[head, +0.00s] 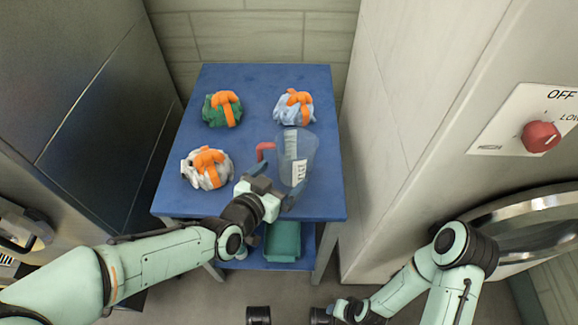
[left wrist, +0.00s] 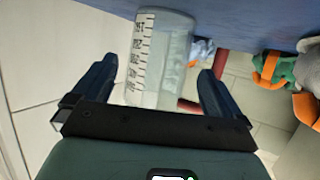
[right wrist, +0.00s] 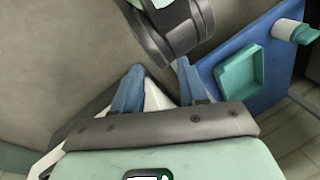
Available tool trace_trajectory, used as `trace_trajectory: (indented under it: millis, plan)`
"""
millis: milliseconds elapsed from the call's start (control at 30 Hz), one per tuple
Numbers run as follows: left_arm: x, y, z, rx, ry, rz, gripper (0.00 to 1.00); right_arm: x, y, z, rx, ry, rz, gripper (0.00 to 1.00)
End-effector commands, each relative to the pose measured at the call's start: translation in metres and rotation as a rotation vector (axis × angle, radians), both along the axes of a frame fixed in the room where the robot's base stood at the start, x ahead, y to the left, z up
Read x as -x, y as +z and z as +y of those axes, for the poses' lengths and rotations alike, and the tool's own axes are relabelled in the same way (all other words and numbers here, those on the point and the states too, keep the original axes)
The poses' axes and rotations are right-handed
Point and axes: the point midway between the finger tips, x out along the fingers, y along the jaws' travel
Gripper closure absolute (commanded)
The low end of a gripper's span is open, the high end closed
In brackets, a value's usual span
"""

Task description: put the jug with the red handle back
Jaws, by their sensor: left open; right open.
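The clear jug (head: 299,160) with a red handle and a white scale label stands upright on the blue table (head: 255,90), right of the table's middle. Its handle points left in the head view. My left gripper (head: 276,190) is open at the near side of the jug. In the left wrist view the jug (left wrist: 168,50) shows between the two fingers (left wrist: 157,70), with part of the red handle behind the right finger. I cannot tell whether the fingers touch it. My right gripper (head: 333,312) is open and empty, low near the floor, with its fingers (right wrist: 159,70) apart.
Green (head: 217,110), pale blue (head: 285,110) and white (head: 200,174) bundles with orange straps lie on the table. A teal bin (head: 282,240) sits on the lower shelf. A machine with a red knob (head: 541,136) stands right; a dark cabinet (head: 90,90) stands left.

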Motion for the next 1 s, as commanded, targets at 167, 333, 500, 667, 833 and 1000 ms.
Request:
trace_trajectory:
  millis: [167, 333, 500, 667, 833, 1000]
  plan:
    - [0.030, 0.015, 0.017, 0.001, 0.001, -0.002, 0.00, 0.011, 0.010, 0.005, -0.014, 0.012, 0.029, 0.58]
    - [0.045, 0.020, 0.025, 0.001, 0.001, -0.002, 0.00, 0.017, 0.013, 0.008, -0.021, 0.019, 0.044, 0.58]
    - [0.049, 0.020, 0.027, -0.001, -0.001, 0.000, 0.00, 0.018, 0.014, 0.009, -0.023, 0.020, 0.048, 0.58]
    - [0.049, 0.020, 0.027, -0.001, -0.001, 0.000, 0.00, 0.018, 0.014, 0.009, -0.023, 0.020, 0.048, 0.58]
    - [0.049, 0.020, 0.027, -0.001, -0.001, 0.000, 0.00, 0.018, 0.014, 0.009, -0.023, 0.020, 0.048, 0.58]
    - [0.049, 0.022, 0.027, -0.001, 0.000, 0.000, 0.00, 0.018, 0.015, 0.009, -0.023, 0.020, 0.048, 0.58]
